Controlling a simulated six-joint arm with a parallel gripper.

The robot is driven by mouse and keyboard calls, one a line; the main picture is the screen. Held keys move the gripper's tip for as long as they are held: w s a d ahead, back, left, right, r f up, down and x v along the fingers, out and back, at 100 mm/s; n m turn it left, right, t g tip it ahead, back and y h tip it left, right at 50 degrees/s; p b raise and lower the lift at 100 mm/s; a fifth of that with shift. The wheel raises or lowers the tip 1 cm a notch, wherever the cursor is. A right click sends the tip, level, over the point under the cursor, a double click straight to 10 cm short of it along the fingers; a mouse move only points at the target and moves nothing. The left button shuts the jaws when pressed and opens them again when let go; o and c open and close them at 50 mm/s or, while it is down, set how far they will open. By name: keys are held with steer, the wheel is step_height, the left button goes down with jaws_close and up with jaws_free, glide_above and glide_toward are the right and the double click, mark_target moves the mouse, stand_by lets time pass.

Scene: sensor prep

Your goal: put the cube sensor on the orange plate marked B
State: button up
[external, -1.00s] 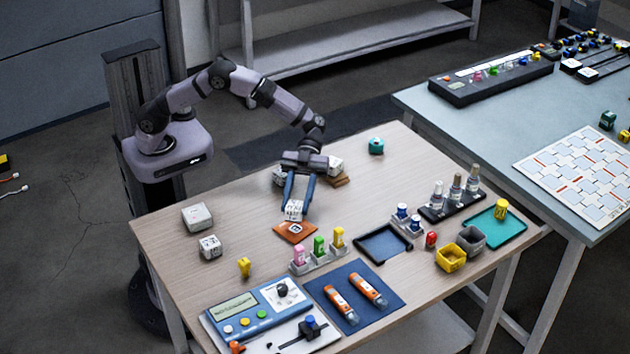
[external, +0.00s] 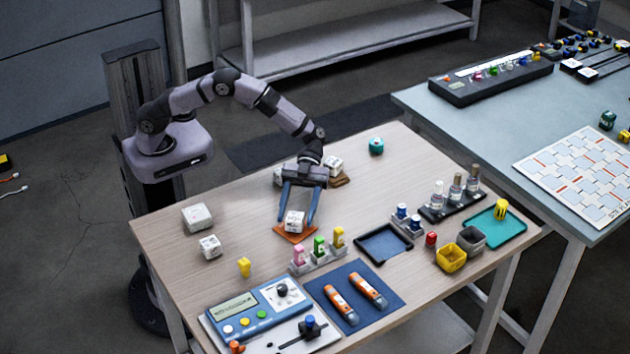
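The white cube sensor (external: 294,221) with dark markings sits on the orange plate (external: 283,233) near the middle of the wooden table. The plate's mark is hidden under the cube, so I cannot read its letter. My gripper (external: 296,219) points down over the plate, with its two blue fingers spread to the left and right of the cube. It is open, and gaps seem to show between the fingers and the cube.
A rack with pink, green and yellow vials (external: 319,250) stands close in front of the plate. White boxes (external: 197,217) lie to the left. More white cubes stand behind my gripper, one on a brown plate (external: 340,180). An empty dark tray (external: 384,243) is to the right.

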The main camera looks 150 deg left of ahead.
steer(key=shift+r, duration=0.15)
steer(key=shift+a+r, duration=0.1)
steer(key=v, duration=1.1)
steer(key=shift+s+a+r, duration=0.2)
steer(key=shift+s+a, duration=0.05)
steer(key=shift+s, duration=0.05)
steer(key=w+d+r+n+t+y+p, duration=0.25)
steer(key=w+r+t+y+p, duration=0.2)
steer(key=w+r, duration=0.7)
step_height(320, 180, up, 4)
steer(key=n+g+y+p, duration=0.2)
steer(key=n+y+p, duration=0.3)
steer(key=y+p, duration=0.25)
glide_above(298, 221)
steer(key=s+d+f+g+p, duration=0.2)
steer(key=s+d+g, duration=0.2)
steer(key=s, duration=0.7)
steer(key=s+d+f+n+g+h+p, duration=0.1)
steer(key=s+d+g+p, duration=0.2)
steer(key=s+d, duration=0.6)
steer(key=s+d+f+g+h+p, duration=0.1)
steer(key=s+d+g, duration=0.4)
steer(key=s, duration=0.8)
steer(key=shift+d+f+p, duration=0.65)
steer(key=shift+d+f, duration=0.15)
steer(key=shift+d, duration=0.1)
